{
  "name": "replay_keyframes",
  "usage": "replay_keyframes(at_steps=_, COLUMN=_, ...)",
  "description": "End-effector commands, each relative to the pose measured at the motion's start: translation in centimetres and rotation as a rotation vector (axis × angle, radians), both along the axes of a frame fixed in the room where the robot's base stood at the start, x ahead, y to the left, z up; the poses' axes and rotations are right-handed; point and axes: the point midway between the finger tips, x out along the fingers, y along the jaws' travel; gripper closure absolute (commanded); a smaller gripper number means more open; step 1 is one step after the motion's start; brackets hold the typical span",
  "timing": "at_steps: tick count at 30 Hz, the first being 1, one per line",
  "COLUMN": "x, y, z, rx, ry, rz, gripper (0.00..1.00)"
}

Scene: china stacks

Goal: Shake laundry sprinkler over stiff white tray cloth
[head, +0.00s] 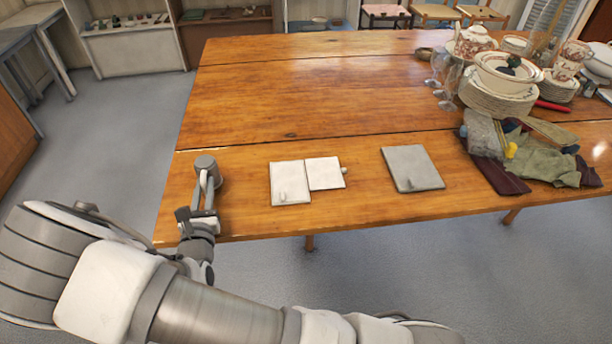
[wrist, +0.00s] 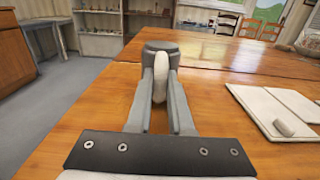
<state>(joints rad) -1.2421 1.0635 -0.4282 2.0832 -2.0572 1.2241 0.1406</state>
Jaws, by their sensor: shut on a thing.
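My gripper (head: 207,190) is at the table's near left and is shut on a grey, cylinder-shaped thing (head: 205,164), which I take as the laundry sprinkler. In the wrist view the gripper's fingers (wrist: 160,88) close on a pale upright part, with the sprinkler's grey body (wrist: 160,47) just beyond. I cannot tell whether it touches the table. Two flat white pieces, a left one (head: 290,176) and a right one (head: 324,172), lie side by side to the right of my gripper. Either could be the tray cloth. They also show in the wrist view (wrist: 258,104).
A small pale object (head: 283,197) is on the left white piece. A flat grey square (head: 414,168) lies farther right. Crumpled cloths (head: 545,160), stacked plates (head: 495,101) and glasses (head: 447,85) crowd the right side. The table's (head: 310,95) middle and back left are clear.

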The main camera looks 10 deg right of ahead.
Motion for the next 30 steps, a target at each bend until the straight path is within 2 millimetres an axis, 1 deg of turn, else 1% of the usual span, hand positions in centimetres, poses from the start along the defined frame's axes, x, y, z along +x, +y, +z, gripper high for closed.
replay_keyframes(at_steps=1, x=0.0, y=0.0, z=0.5, rx=0.001, ry=-0.001, rz=0.0, gripper=1.0)
replay_keyframes(at_steps=16, x=0.0, y=0.0, z=2.5, rx=0.001, ry=-0.001, rz=0.0, gripper=1.0)
replay_keyframes(at_steps=30, x=0.0, y=0.0, z=2.6, rx=0.0, ry=-0.001, rz=0.0, gripper=1.0)
